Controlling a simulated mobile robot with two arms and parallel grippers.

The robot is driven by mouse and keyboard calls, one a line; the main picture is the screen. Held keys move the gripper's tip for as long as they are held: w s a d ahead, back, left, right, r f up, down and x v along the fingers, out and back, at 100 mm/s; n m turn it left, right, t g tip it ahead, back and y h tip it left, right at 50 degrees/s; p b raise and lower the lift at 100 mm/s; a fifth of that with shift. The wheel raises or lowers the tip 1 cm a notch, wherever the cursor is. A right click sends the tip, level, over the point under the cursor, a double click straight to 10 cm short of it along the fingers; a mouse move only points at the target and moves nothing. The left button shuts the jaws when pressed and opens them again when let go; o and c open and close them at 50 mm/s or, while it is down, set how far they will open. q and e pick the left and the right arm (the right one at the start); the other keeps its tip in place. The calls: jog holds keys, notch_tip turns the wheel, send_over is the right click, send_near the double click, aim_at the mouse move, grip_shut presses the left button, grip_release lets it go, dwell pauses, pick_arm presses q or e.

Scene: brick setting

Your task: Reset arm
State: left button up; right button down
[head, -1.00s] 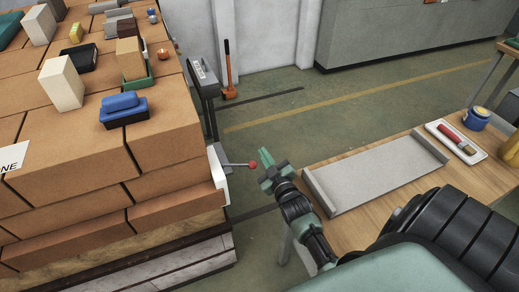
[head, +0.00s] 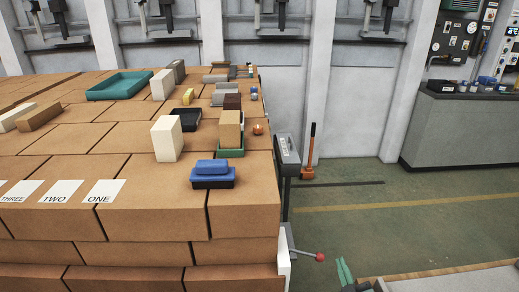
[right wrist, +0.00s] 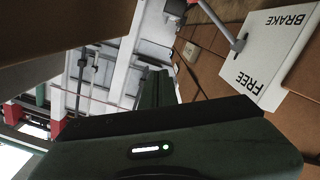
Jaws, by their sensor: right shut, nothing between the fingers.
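My right gripper (head: 345,272) shows at the bottom edge of the head view, its green fingers shut and empty. Its dark green fingers also show in the right wrist view (right wrist: 157,88). It is just right of a red-knobbed lever (head: 306,254) and looks apart from it. The arm behind it is mostly below the frame. In the right wrist view the lever's grey rod (right wrist: 218,22) stands beside a white plate (right wrist: 275,55) marked FREE and BRAKE. My left gripper is not in view.
A tall stack of brown blocks (head: 150,222) fills the left, with small bricks and trays on top, including a blue brick (head: 211,167) on a dark blue tray. A grey post (head: 288,158) stands at its right corner. A table edge (head: 440,283) shows at the lower right. Green floor lies between.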

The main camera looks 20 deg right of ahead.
jog(key=shift+a, duration=0.1)
jog(key=s+a+f+g+y, duration=0.1)
jog(key=s+a+g+y, duration=0.1)
jog(key=s+a+g, duration=0.75)
jog(key=s+a+f+g+y, duration=0.2)
jog(key=s+a+g+y, duration=0.15)
jog(key=s+a, duration=0.6)
jog(key=s+d+f+g, duration=0.1)
jog(key=s+f, duration=0.1)
jog(key=f, duration=1.1)
jog(key=s+d+f+g, duration=0.1)
jog(key=s+f, duration=0.2)
jog(key=f, duration=1)
jog(key=s+d+f, duration=0.3)
jog(key=s+f, duration=1.2)
jog(key=s, duration=0.1)
jog(key=shift+s+d+f+g+h, duration=0.15)
jog(key=shift+s+f+g+h, duration=0.1)
jog(key=shift+g+h, duration=0.2)
